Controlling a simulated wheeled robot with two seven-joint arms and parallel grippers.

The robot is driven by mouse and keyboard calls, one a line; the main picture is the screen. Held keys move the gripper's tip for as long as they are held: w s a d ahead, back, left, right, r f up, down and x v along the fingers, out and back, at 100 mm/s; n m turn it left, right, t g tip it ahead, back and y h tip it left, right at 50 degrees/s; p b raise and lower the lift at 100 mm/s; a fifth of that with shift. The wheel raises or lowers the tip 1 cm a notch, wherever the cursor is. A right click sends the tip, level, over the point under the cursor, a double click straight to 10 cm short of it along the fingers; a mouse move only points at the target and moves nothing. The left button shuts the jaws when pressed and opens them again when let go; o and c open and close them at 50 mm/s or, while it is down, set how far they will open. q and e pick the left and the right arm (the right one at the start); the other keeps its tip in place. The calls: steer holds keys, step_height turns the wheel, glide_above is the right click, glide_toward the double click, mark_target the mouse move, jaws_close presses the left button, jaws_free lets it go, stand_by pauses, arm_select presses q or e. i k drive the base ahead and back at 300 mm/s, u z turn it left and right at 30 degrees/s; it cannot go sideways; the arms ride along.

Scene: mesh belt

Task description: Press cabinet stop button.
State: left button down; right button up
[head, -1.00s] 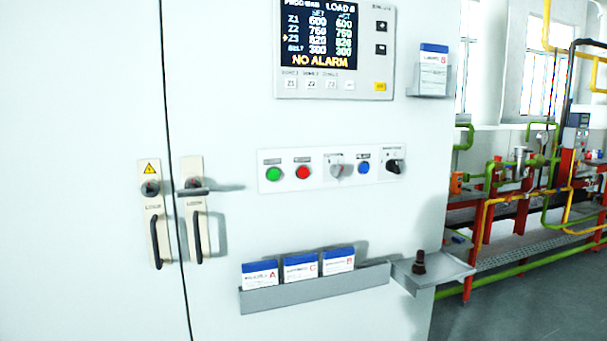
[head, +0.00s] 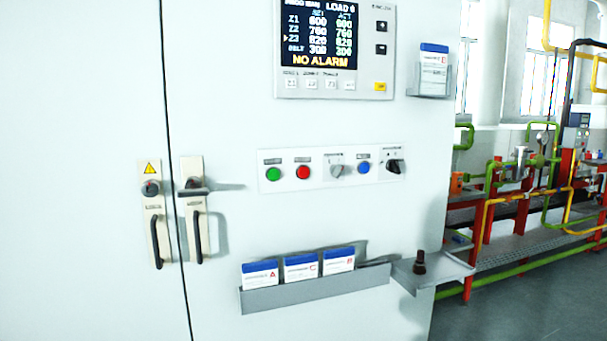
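The white cabinet (head: 230,120) fills most of the head view. A pale button panel (head: 320,187) is on its right door. On it, from left to right, are a green button (head: 273,174), a red button (head: 303,172), a grey selector knob (head: 337,171), a blue button (head: 364,168) and a black rotary switch (head: 395,167). The small labels above them are too blurred to read. The red button looks like the stop button. Neither of my grippers shows in the view.
Above the panel is a display (head: 318,35) reading NO ALARM. Door handles (head: 197,225) stick out at left. Below are a rack (head: 320,289) with three cards and a small shelf (head: 450,270) holding a dark object (head: 420,264). A card holder (head: 430,88) hangs upper right. Pipes stand beyond, right.

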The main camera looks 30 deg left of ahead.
mark_target(302, 172)
steer(key=k, duration=1.35)
steer(key=u, duration=0.3)
steer(key=i, duration=0.4)
steer(key=u, duration=0.75)
steer(key=i, duration=0.85)
steer(key=z, duration=0.5)
steer(key=i, duration=0.75)
steer(key=z, duration=0.65)
